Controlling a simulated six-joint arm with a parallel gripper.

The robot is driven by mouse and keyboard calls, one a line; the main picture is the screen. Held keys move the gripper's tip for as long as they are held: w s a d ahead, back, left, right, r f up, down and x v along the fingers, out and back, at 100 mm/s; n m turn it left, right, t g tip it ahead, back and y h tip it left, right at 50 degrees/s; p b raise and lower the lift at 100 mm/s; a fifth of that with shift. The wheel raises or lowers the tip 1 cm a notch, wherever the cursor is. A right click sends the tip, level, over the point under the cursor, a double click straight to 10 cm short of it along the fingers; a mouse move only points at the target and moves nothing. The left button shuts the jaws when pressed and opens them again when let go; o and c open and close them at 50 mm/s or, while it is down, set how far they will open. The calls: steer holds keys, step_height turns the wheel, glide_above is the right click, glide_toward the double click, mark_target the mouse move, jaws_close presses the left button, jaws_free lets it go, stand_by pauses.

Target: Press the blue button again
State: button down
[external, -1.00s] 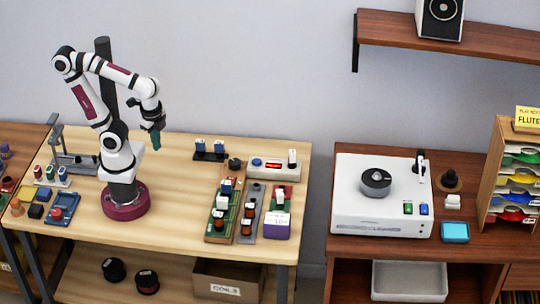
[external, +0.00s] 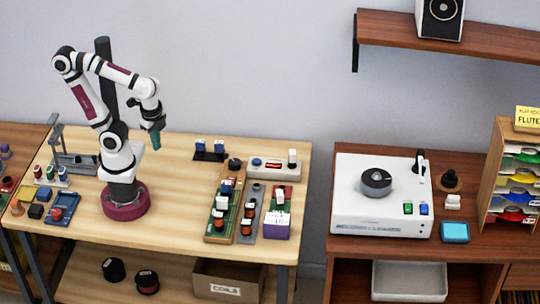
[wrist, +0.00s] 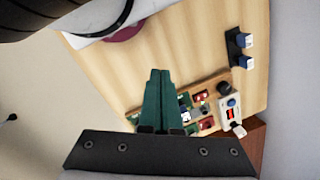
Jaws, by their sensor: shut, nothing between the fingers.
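My gripper (external: 155,146) is shut and empty, hanging in the air above the light wooden table, left of its middle. Its green fingers (wrist: 159,75) lie together in the wrist view. A blue button (external: 257,162) sits on the left end of a white box (external: 281,176) with a red display, at the table's back right. The wrist view also shows this blue button (wrist: 231,102), well apart from the fingers. Another blue button (external: 424,209) sits beside a green button (external: 408,208) on the white turntable (external: 350,205) on the right-hand cabinet.
A green board (external: 211,238) with several parts stands between my gripper and the front right of the table. A black holder (external: 210,157) with blue-and-white pieces is at the back. A gap separates the table from the brown cabinet (external: 385,248). Bare table lies below my gripper.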

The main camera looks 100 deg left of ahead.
steer(key=w+d+n+h, duration=0.2)
steer(key=w+n+h, duration=0.3)
steer(key=w+n, duration=0.45)
steer(key=n+t, duration=0.9)
steer(key=n, duration=0.9)
glide_above(254, 159)
step_height(254, 159, down, 7)
steer(key=shift+r+h, duration=0.15)
steer(key=shift+h, duration=0.15)
steer(key=shift+a, duration=0.1)
steer(key=shift+f, duration=4.4)
steer(key=shift+f, duration=0.1)
